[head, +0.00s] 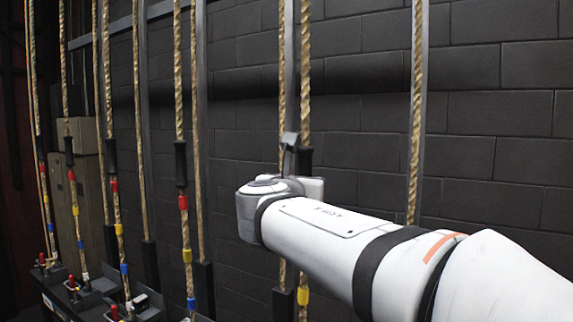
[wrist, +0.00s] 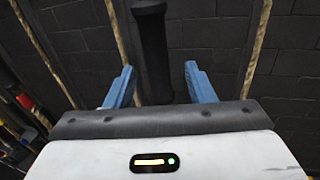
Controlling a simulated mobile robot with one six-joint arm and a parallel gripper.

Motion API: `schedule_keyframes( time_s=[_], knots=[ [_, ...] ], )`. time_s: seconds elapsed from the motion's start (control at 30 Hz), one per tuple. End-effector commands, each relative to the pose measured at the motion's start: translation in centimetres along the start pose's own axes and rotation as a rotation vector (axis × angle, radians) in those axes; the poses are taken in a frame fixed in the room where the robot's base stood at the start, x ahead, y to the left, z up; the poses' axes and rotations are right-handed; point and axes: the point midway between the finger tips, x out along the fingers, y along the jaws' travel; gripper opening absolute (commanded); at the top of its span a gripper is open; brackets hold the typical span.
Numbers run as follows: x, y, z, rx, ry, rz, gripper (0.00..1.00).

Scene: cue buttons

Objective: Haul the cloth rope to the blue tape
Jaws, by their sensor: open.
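The rope (head: 305,65) in front of my arm hangs upright, with a black sleeve (head: 305,158) on it. The black sleeve also shows in the wrist view (wrist: 152,45). My gripper (wrist: 160,78) is open, with one blue finger on each side of the sleeve's lower part; I cannot tell whether they touch it. In the head view my arm hides most of the gripper and part of the rope. Yellow tape (head: 303,295) shows on this rope below my arm. No blue tape shows on it. Blue tape (head: 191,303) shows on a neighbouring rope.
Several similar ropes hang to the left, one (head: 180,90) with a black sleeve and red, yellow and blue tape. Another rope (head: 417,100) hangs to the right. Red-handled fittings (head: 72,283) stand at lower left. A dark block wall (head: 480,150) is behind.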

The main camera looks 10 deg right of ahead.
Motion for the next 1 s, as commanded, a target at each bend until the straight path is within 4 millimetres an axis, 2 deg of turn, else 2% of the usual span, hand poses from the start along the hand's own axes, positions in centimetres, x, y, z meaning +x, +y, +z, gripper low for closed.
schedule_keyframes(
  time_s=[0.03,0.17,0.43,0.6,0.97,1.0],
  knots=[
    [0.1,0.3,0.6,-0.024,-0.013,0.006,0.49],
    [1.0,0.5,1.0,-0.045,-0.024,0.009,0.49],
    [5.4,0.4,1.0,-0.043,-0.021,0.007,0.49],
    [7.2,0.5,1.1,-0.041,-0.022,0.008,0.49],
    [7.8,0.5,1.0,-0.039,-0.022,0.009,0.49],
    [7.8,0.5,1.0,-0.039,-0.022,0.009,0.46]
  ],
)
